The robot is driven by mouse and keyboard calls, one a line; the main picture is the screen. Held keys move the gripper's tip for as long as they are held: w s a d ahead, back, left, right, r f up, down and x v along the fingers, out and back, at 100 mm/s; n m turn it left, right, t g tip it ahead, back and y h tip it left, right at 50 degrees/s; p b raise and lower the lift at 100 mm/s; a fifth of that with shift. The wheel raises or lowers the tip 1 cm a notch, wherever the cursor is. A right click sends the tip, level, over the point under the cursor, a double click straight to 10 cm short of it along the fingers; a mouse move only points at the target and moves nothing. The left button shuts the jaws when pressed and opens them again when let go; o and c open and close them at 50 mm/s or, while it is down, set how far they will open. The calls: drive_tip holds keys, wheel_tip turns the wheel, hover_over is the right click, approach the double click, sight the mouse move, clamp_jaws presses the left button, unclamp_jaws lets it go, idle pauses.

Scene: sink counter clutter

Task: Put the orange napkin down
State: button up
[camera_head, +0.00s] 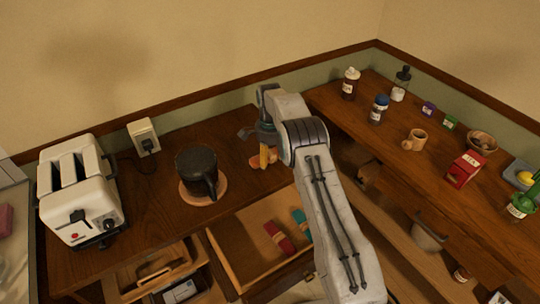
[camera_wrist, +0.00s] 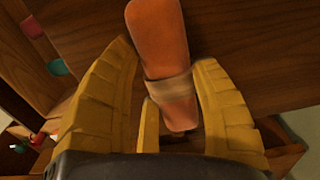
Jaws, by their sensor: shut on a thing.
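The orange napkin (camera_wrist: 157,45) is a rolled bundle with a beige band around its middle. In the wrist view it lies between the yellow fingers of my gripper (camera_wrist: 168,100), which is shut on it. Only a small orange part of the napkin (camera_head: 256,162) shows there beside the fingers. I cannot tell whether the napkin touches the counter.
A black pot (camera_head: 196,168) stands on a round trivet (camera_head: 188,198), left of my gripper. A white toaster (camera_head: 80,195) is farther left. An open drawer (camera_head: 240,245) in front holds a red and a teal item. The right counter has bottles, a mug (camera_head: 413,139) and a red carton (camera_head: 465,169).

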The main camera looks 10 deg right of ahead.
drive_tip(key=shift+f, duration=0.2)
drive_tip(key=o, duration=1.1)
drive_tip(key=shift+o, duration=0.2)
drive_tip(key=shift+r, duration=0.1)
wheel_tip(320, 180, up, 12)
drive_tip(key=p, duration=0.1)
wheel_tip(320, 180, up, 12)
drive_tip(key=n+t, duration=0.1)
drive_tip(key=n, duration=0.3)
hover_over(270, 155)
drive_tip(key=s, duration=0.6)
drive_tip(key=s+r+n+t, duration=0.1)
drive_tip(key=s+r+n, duration=0.15)
drive_tip(key=s, duration=0.25)
drive_tip(key=s+r+n, duration=0.1)
drive_tip(key=s+r, duration=0.3)
drive_tip(key=s, duration=0.2)
drive_tip(key=s+f+n+t, duration=0.1)
drive_tip(key=s+f+n, duration=0.2)
drive_tip(key=s, duration=0.9)
drive_tip(key=s+f+n+t, duration=0.1)
drive_tip(key=s+f+n, duration=0.2)
drive_tip(key=s, duration=0.9)
drive_tip(key=shift+a+n+t, duration=0.2)
drive_tip(key=shift+n+t, duration=0.1)
drive_tip(key=shift+n, duration=0.15)
